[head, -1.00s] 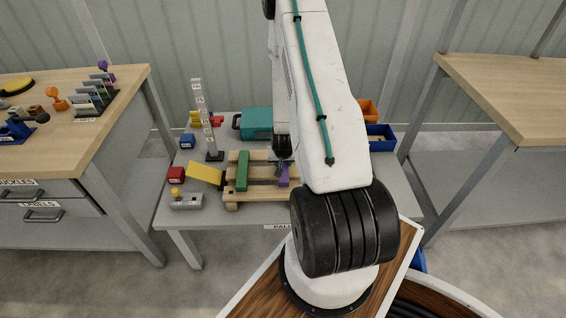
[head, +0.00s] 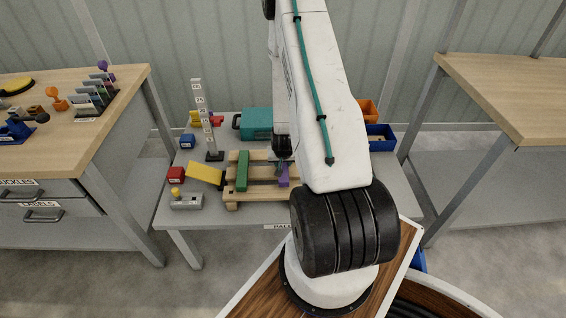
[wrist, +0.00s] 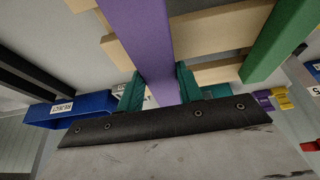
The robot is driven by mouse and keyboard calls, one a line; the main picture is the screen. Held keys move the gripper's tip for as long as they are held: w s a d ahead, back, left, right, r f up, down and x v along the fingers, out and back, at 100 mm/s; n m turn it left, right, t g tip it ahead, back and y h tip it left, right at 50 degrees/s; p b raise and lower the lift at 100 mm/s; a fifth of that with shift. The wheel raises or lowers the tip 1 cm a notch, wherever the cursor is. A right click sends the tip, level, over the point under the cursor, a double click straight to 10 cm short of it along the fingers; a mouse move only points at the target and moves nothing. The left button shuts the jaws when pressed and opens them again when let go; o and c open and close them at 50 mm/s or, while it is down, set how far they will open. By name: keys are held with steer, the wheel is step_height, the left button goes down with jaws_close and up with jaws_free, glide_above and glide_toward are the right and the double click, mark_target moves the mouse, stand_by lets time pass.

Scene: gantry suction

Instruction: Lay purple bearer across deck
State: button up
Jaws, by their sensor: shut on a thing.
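The purple bearer (head: 284,176) is at the right part of the wooden pallet deck (head: 232,194) in the head view, partly hidden by my arm. In the wrist view the purple bearer (wrist: 138,30) runs between the two green fingers of my gripper (wrist: 160,88), which are shut on its sides. Pale deck slats (wrist: 215,30) show behind it. Whether the bearer touches the slats is hard to tell. A green bearer (head: 242,171) lies across the left part of the deck, apart from the purple one; it also shows in the wrist view (wrist: 280,40).
A white marked post (head: 203,115) and a teal case (head: 257,122) stand behind. A blue bin (head: 380,138) is at right.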

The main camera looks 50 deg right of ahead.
steer(key=shift+f, duration=0.95)
steer(key=o, duration=1.1)
steer(key=v, duration=0.7)
steer(key=shift+a+r, duration=0.1)
steer(key=shift+r, duration=0.3)
